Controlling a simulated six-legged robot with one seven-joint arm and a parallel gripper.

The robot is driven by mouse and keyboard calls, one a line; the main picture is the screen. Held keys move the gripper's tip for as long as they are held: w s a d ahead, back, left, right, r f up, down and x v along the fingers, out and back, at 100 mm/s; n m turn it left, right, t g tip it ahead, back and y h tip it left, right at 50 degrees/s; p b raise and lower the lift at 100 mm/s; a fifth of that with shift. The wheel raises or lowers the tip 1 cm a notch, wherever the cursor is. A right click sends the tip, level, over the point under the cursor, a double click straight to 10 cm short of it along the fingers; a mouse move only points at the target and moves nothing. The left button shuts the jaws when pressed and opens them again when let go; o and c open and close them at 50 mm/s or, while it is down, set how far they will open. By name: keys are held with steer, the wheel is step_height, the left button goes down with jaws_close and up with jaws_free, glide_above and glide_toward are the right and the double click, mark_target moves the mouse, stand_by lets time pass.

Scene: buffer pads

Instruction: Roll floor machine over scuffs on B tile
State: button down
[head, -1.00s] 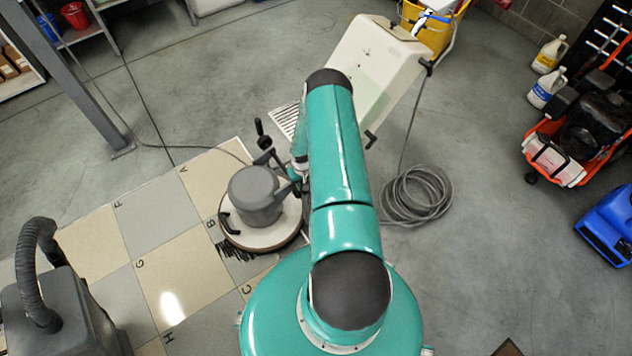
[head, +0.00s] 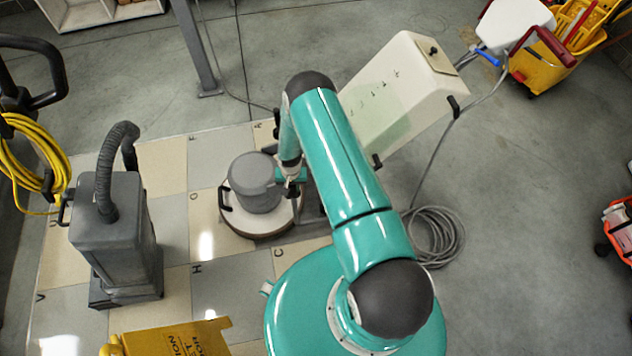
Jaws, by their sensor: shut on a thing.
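The floor machine (head: 253,182) has a grey motor on a round cream base and stands on the checkered tiles left of my arm. My gripper (head: 290,180) is at its right side, shut on a part of the machine; the exact grip spot is partly hidden by my arm. The B letter and the dark scuffs do not show now; the machine covers that area. The C tile (head: 279,254) shows just in front of the machine, and the A tile (head: 257,126) behind it.
A grey vacuum-like machine (head: 112,220) stands left on the tiles. A yellow sign (head: 175,342) is at the front. A yellow mop bucket (head: 545,65) is at back right.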

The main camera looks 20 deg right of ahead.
steer(key=shift+s+d, duration=0.2)
steer(key=shift+d, duration=0.7)
steer(key=shift+w+a, duration=0.1)
steer(key=shift+a, duration=0.25)
steer(key=c, duration=1.1)
jaws_free()
steer(key=shift+w+a+f, duration=0.1)
steer(key=shift+w+a, duration=0.05)
steer(key=shift+a, duration=0.15)
steer(key=shift+d, duration=0.15)
steer(key=shift+r, duration=0.3)
step_height(320, 180, up, 13)
steer(key=shift+r, duration=0.2)
